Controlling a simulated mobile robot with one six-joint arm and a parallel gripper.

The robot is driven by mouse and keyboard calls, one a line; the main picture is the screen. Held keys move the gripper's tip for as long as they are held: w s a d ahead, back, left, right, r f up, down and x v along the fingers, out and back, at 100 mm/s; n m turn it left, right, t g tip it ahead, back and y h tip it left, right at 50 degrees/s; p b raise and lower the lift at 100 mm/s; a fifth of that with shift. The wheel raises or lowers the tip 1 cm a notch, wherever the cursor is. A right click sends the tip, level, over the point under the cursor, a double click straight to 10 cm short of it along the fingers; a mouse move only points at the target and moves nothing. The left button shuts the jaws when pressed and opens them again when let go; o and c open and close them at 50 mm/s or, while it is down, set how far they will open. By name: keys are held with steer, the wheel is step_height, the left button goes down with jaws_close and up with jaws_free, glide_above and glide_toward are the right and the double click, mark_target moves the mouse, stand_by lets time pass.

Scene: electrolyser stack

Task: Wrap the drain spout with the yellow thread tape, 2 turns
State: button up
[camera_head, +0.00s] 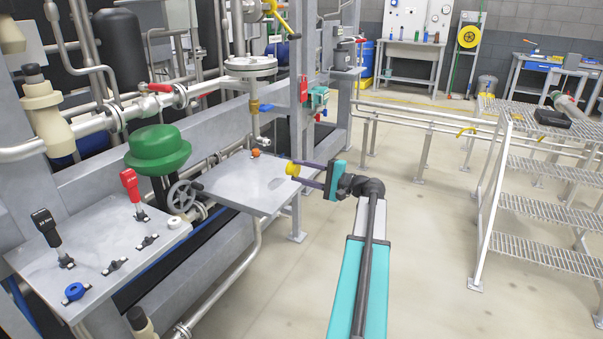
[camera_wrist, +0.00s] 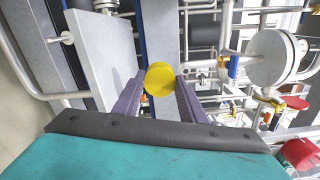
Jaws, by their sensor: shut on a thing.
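A yellow roll of thread tape (camera_head: 292,169) is held at the tips of my gripper (camera_head: 299,173). In the wrist view the tape (camera_wrist: 160,78) shows as a yellow disc between the two purple fingers (camera_wrist: 158,92), which are shut on it. What looks like the drain spout (camera_head: 255,129) is a short vertical pipe below a brass valve with a blue handle (camera_head: 266,107). The spout (camera_wrist: 200,63) also shows in the wrist view, lying sideways in that picture. The tape is to the right of the spout and lower in the head view, apart from it. I cannot make out any tape on the spout.
A flange (camera_head: 250,66) sits above the valve. A green domed valve (camera_head: 158,148) and a handwheel (camera_head: 181,196) stand to the left. Open floor (camera_head: 420,230) lies to the right.

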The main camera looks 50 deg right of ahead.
steer(key=shift+s+f+n+b, duration=0.1)
steer(key=shift+n+b, duration=0.3)
steer(key=shift+b, duration=0.1)
steer(key=x, duration=1.1)
steer(key=shift+w+a, duration=0.15)
steer(key=shift+w, duration=0.15)
stand_by(0.4)
stand_by(0.6)
steer(key=a+r+p, duration=0.3)
steer(key=r+p, duration=0.2)
steer(key=r, duration=0.4)
steer(key=shift+s+r, duration=0.4)
stand_by(0.5)
steer(key=shift+d+r+p, duration=0.1)
steer(key=shift+r+p, duration=0.05)
steer(key=shift+p, duration=0.15)
